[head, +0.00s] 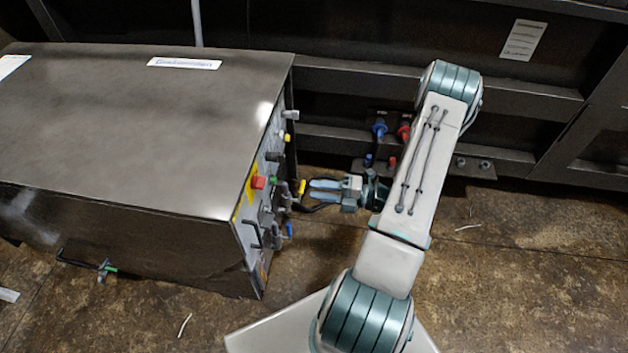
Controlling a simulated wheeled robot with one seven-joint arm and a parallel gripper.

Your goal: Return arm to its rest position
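My arm reaches up from the bottom of the head view, bends at an upper joint and comes back down. My gripper (324,190) points left, toward the control panel (262,200) on the end of a dark metal cabinet (140,130). Its two blue-grey fingers lie close together, beside a yellow-tipped part at the panel. I cannot tell whether the fingers touch that part, hold anything or have a gap between them. The panel carries a red button (258,182), a blue-tipped handle (289,231) and several grey levers.
Blue (379,130) and red (404,132) fittings sit on a dark frame (530,95) behind my arm. A green-marked handle (104,268) sticks out from the cabinet's front side. The brown floor (510,260) on the right is mostly open, with small scraps.

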